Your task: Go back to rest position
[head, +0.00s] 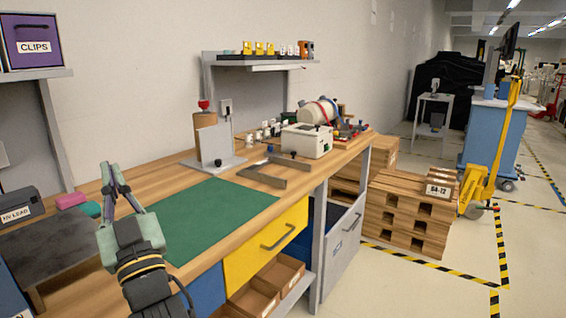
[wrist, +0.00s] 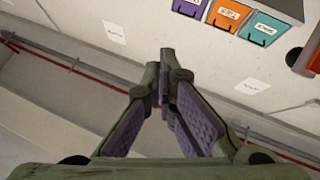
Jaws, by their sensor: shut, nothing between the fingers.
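My gripper (head: 108,172) stands upright in the lower left of the head view, raised in front of the wooden workbench (head: 262,178). Its fingers point up and come together at the tips. In the wrist view my gripper (wrist: 164,62) has its fingertips meeting, with nothing between them. Behind it the wrist view shows a pale wall and labelled bins, not the bench top.
A green mat (head: 215,215) lies on the bench right of my gripper. A dark box (head: 22,205) and a pink item (head: 71,200) are at the left. A white device (head: 307,140) stands farther back. A pallet stack (head: 408,215) and open floor lie right.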

